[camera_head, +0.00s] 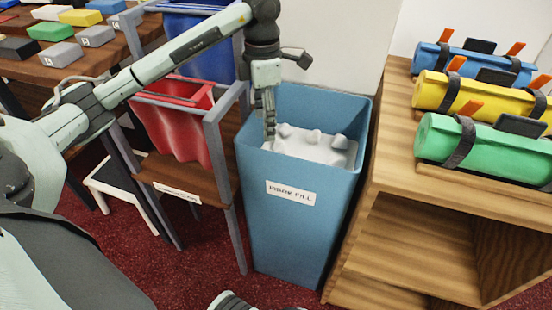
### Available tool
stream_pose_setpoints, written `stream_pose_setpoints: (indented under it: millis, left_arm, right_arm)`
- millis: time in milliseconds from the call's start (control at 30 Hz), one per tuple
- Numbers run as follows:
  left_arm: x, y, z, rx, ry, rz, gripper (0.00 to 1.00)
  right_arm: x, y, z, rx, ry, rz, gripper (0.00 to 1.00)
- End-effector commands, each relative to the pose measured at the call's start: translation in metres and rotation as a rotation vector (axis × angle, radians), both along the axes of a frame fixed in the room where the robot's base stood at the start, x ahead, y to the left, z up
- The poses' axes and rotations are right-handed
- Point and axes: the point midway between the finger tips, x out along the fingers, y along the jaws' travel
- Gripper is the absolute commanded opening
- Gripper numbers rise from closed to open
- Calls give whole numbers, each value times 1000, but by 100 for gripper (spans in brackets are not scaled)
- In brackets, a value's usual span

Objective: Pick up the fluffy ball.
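A blue bin (300,225) with a white label, which seems to read "FIBRE FILL", stands on the floor. White lumpy fill (318,150) lies inside it, with rounded bumps on top. I cannot make out a separate fluffy ball; one of the bumps may be it. My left gripper (269,136) points down inside the left part of the bin's opening, beside the white fill. Its fingers are seen edge-on, so their gap and any contact with the fill are unclear.
A wooden shelf (400,215) with blue, yellow and green strapped rolls (480,140) stands close right of the bin. A grey-framed rack with red cloth (175,125) stands left. A wooden table (15,68) holds coloured blocks at upper left. Red carpet covers the floor.

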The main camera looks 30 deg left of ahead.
Motion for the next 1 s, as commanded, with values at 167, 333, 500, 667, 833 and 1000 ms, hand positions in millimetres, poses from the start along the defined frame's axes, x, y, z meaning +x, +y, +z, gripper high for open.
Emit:
stream_pose_setpoints:
  millis: [167,333,500,667,833,1000]
  left_arm:
    - [-2,0,-26,0,7,0,63]
    - [-2,-1,-63,-2,7,0,63]
    - [-1,-1,-92,-3,4,0,63]
    - [-1,0,-104,-2,2,0,63]
    - [-1,-1,-114,-2,3,0,63]
    - [-2,-1,-140,-2,5,0,63]
  right_arm:
    - [1,0,1,0,-2,0,32]
    - [-1,0,-1,1,1,0,32]
    - [-3,0,-4,1,7,-1,32]
    - [-6,-1,-9,1,16,-1,32]
    - [-5,0,-8,3,14,0,32]
    - [-3,1,-7,5,6,2,32]
